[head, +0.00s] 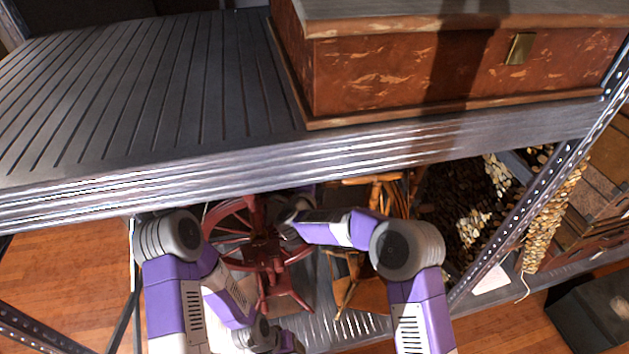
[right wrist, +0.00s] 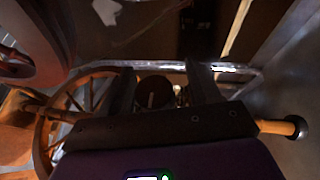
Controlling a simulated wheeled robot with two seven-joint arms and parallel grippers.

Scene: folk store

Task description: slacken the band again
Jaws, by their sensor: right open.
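A dark red spinning wheel (head: 262,250) stands under the shelf in the head view. Its band cannot be made out. My right gripper (right wrist: 160,85) is open in the right wrist view. A dark round knob-like part (right wrist: 153,92) with a pale line shows between its fingers; I cannot tell whether they touch it. In the head view my right arm reaches in beside the red wheel, and its fingertips are hidden by the wrist and shelf. My left gripper (head: 287,342) is low near the bottom edge, in front of the red wheel's legs; its fingers are unclear.
A lighter wooden spinning wheel (head: 375,285) stands close on the right; its spoked wheel (right wrist: 85,95) shows in the right wrist view. The metal shelf (head: 150,90) overhangs both, with a wooden chest (head: 420,75) on it. A metal post (head: 530,210) bounds the right.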

